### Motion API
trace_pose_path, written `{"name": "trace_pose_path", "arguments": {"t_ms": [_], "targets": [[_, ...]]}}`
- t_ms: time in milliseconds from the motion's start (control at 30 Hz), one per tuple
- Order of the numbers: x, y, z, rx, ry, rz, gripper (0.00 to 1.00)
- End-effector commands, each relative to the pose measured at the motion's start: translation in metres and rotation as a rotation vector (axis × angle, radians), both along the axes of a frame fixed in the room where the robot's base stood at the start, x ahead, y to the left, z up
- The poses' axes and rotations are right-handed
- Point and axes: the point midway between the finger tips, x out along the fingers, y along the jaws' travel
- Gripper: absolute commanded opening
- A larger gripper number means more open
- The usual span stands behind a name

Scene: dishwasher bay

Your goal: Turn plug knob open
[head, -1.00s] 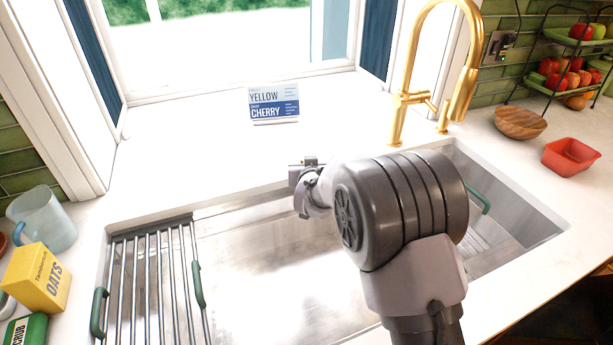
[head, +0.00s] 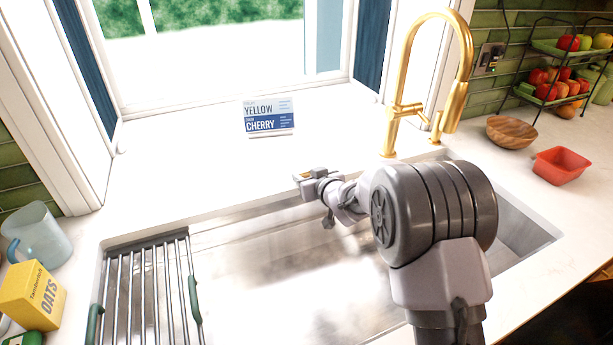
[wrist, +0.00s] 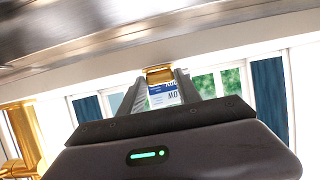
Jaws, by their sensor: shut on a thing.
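A small gold knob (wrist: 159,74) sits between the fingertips of my gripper (wrist: 157,90) in the wrist view. My gripper is shut on it. In the head view, my gripper (head: 312,176) is at the back edge of the sink, left of the faucet. A gold bit of the knob (head: 319,172) shows at its tip there. Most of the knob is hidden by the fingers, so I cannot tell how far it is turned. The steel sink basin (head: 260,275) lies below my arm.
A gold faucet (head: 391,130) with a small gold handle stands right of my gripper. A sign card (head: 269,118) stands behind on the counter. A drying rack (head: 150,285) covers the sink's left. A wooden bowl (head: 512,131) and red bowl (head: 563,165) stand right.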

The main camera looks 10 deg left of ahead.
Motion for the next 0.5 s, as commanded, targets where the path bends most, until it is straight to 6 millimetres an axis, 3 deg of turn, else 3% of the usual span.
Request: {"name": "trace_pose_path", "arguments": {"t_ms": [133, 167, 267, 500], "targets": [[0.0004, 0.0002, 0.0009, 0.0, -0.003, 0.001, 0.0], [0.0004, 0.0002, 0.001, -0.001, -0.003, 0.001, 0.44], [0.0003, 0.0003, 0.001, 0.0, -0.004, 0.001, 0.62], [0.0003, 0.0003, 0.0008, 0.0, -0.003, 0.001, 0.62]]}}
